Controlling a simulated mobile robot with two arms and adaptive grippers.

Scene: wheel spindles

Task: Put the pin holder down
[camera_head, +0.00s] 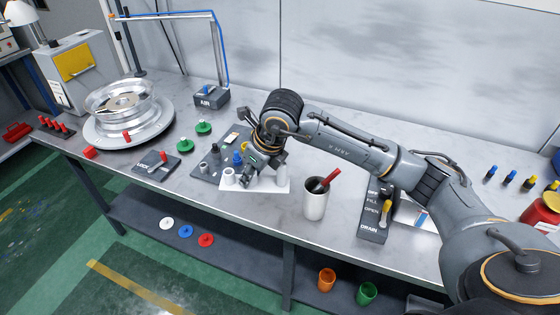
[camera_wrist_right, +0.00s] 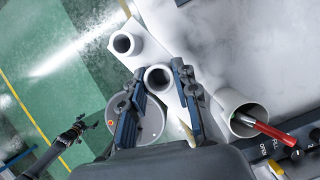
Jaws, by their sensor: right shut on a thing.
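The pin holder (camera_head: 266,187), a white plate with upright white tubes, is at the table's front edge in the head view. One tube (camera_head: 230,176) shows at its left end. My right gripper (camera_head: 256,162) is over its middle. In the right wrist view the fingers (camera_wrist_right: 158,92) are shut on the pin holder, one on each side of a tube (camera_wrist_right: 158,79); another tube (camera_wrist_right: 125,43) stands beyond. I cannot tell whether the plate touches the table. A dark jointed part at the right wrist view's lower left looks like my left gripper (camera_wrist_right: 80,125); its fingers are unclear.
A white cup (camera_head: 315,203) with a red-handled tool stands right of the pin holder. A grey board (camera_head: 207,168) with several pegs is close on the left. The drain panel (camera_head: 372,228) lies farther right. Bare table (camera_head: 340,140) lies behind the cup.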

